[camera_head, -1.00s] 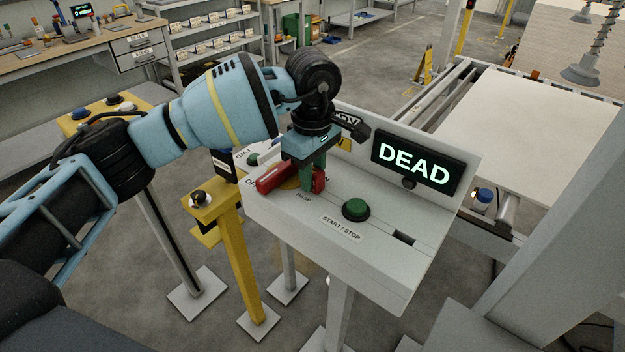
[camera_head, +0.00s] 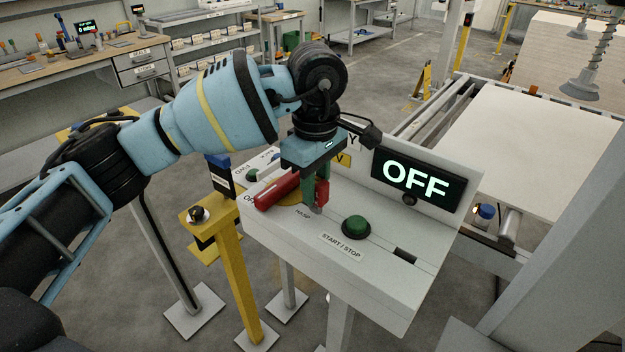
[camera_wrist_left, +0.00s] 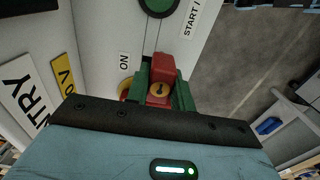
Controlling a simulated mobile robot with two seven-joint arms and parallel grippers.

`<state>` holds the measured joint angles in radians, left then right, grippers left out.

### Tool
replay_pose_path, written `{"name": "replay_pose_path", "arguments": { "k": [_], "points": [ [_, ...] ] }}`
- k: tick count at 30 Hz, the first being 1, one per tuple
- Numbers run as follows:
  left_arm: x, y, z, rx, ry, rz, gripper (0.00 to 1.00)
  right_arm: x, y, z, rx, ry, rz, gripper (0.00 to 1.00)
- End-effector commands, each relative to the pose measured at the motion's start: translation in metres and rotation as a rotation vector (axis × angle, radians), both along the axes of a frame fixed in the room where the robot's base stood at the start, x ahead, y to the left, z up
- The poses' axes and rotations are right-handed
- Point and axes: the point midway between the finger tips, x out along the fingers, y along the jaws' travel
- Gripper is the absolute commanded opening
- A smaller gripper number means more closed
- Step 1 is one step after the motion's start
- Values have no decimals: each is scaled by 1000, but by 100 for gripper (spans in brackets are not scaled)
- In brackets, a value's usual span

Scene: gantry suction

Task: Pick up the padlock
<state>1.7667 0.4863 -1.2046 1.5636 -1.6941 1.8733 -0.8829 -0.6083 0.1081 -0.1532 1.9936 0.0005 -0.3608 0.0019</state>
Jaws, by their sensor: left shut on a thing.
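The red padlock (camera_head: 322,191) shows as a small block on the right side of my left gripper (camera_head: 315,195), over the grey control panel (camera_head: 380,258). In the left wrist view the padlock (camera_wrist_left: 159,91) has a brass keyhole facing the camera. It sits between the green fingers of my left gripper (camera_wrist_left: 162,92), which is shut on it. The gripper points down, close above the panel near the HASP label. The shackle is hidden, and I cannot tell whether the padlock touches the panel. My right gripper is not in view.
A red cylindrical handle (camera_head: 277,191) lies just left of the gripper. A green START/STOP button (camera_head: 356,227) stands to the right, below a display (camera_head: 418,181) reading OFF. A yellow post (camera_head: 232,275) stands left of the panel. A conveyor (camera_head: 505,150) runs behind it.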

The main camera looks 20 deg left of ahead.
Motion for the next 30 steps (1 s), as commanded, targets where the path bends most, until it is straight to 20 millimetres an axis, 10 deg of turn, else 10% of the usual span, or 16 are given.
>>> {"name": "replay_pose_path", "arguments": {
  "k": [18,30],
  "points": [
    [-94,-55,10,0,-1,-4,0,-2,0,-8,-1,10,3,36],
    [-112,-66,12,-1,-1,1,0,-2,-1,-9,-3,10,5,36]
  ]
}}
